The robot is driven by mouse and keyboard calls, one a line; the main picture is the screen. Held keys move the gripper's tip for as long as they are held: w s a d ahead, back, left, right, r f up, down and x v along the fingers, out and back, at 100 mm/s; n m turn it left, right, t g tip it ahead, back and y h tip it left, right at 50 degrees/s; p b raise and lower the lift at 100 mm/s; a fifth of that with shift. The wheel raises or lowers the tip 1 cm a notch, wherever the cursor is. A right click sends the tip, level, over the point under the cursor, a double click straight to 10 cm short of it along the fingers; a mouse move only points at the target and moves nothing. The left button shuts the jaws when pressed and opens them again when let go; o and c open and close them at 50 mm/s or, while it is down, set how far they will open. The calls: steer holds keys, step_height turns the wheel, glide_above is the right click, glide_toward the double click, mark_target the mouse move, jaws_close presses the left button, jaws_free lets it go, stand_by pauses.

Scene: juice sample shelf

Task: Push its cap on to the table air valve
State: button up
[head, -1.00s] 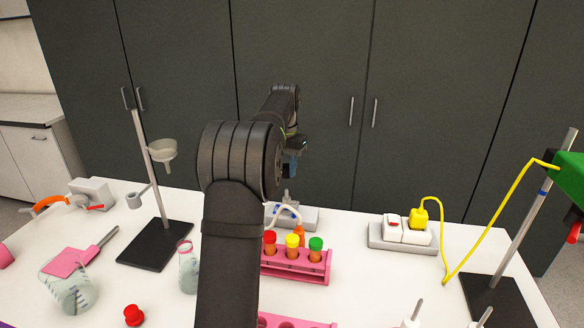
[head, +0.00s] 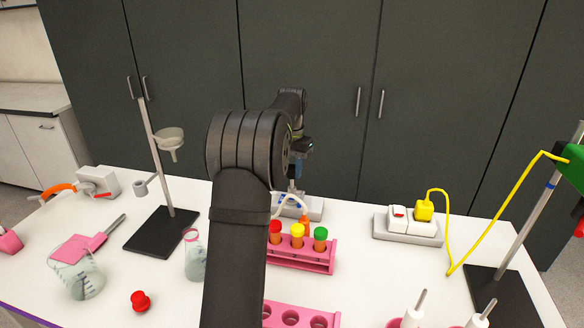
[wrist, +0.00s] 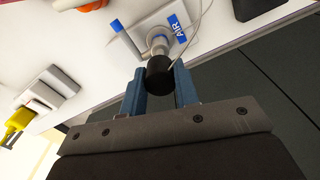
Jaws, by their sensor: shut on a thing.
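My gripper (wrist: 159,68) has its blue fingers shut on a black cap (wrist: 161,82). In the wrist view the cap lines up with the metal nozzle of the table air valve (wrist: 158,42), overlapping its end; I cannot tell whether they touch. The valve sits on a grey base with a blue AIR label (wrist: 179,25) and has a blue-tipped lever (wrist: 124,34). In the head view my gripper (head: 295,184) is just above the valve base (head: 314,209) at the back of the table. The cap cannot be made out there, and the valve is partly hidden.
A pink rack (head: 318,262) with red, yellow and green capped tubes stands in front of the valve. A white power strip (head: 408,229) with a yellow plug is to its right. A stand (head: 160,232) with a funnel is to the left. Dark cabinets (head: 330,80) rise behind.

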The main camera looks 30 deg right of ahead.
mark_target(292, 178)
steer(key=shift+f, duration=1.85)
stand_by(0.3)
steer(key=o, duration=1)
steer(key=shift+r, duration=0.1)
step_height(292, 178, up, 17)
steer(key=shift+r, duration=0.15)
step_height(292, 178, down, 18)
steer(key=shift+r, duration=0.45)
